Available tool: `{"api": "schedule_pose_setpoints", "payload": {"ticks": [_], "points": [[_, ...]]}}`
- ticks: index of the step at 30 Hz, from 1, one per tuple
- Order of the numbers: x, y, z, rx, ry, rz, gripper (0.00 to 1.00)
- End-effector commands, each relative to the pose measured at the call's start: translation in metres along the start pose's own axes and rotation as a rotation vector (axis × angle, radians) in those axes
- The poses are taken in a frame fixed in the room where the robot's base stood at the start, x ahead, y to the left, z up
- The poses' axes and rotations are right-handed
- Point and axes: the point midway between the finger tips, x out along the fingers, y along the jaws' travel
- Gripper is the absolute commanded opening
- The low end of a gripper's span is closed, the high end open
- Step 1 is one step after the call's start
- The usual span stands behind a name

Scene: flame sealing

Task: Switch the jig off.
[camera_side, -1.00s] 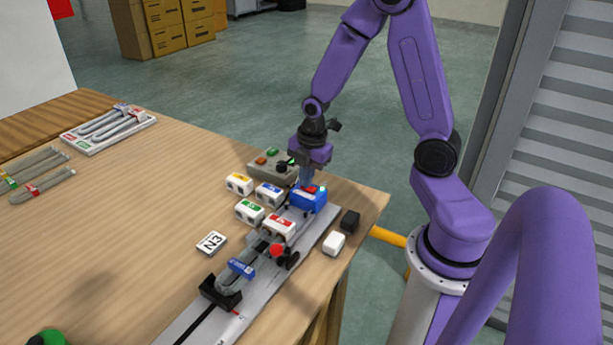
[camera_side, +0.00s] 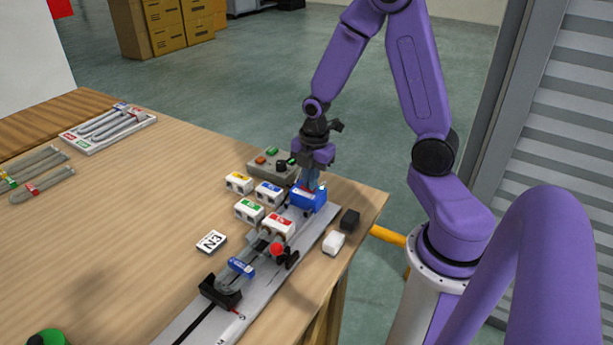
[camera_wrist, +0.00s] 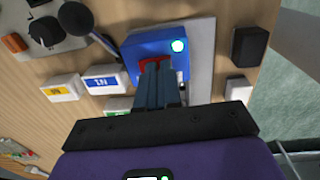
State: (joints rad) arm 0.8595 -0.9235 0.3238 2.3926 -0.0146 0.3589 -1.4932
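The jig is a long grey rail (camera_side: 192,318) with a blue box (camera_side: 308,203) at its far end. My gripper (camera_side: 310,188) points down onto the top of the box. In the wrist view my gripper (camera_wrist: 156,70) has its fingers together with nothing seen between them, over the red switch and partly hiding it. I cannot tell whether they press it. A grey bent tube with a blue label (camera_side: 241,267) lies along the jig.
Coloured white blocks (camera_side: 268,193) stand close left of the box. A grey control box (camera_side: 272,165) with knobs stands behind them. Black (camera_side: 350,220) and white (camera_side: 334,243) blocks sit to the right, near the table edge. An N3 card (camera_side: 212,241) lies left.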

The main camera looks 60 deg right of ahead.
Motion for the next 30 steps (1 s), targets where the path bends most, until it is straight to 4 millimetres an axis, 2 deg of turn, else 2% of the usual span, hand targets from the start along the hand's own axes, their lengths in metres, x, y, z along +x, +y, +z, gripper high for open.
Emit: {"api": "schedule_pose_setpoints", "payload": {"ticks": [10,14,20,30], "points": [[0.0,-0.003,0.0,0.0,-0.001,-0.007,0.0],[-0.006,-0.002,0.0,0.0,-0.001,-0.002,0.0],[-0.03,-0.002,0.0,0.0,0.0,0.003,0.0],[-0.085,-0.004,0.0,-0.002,0.0,0.004,0.0]]}}
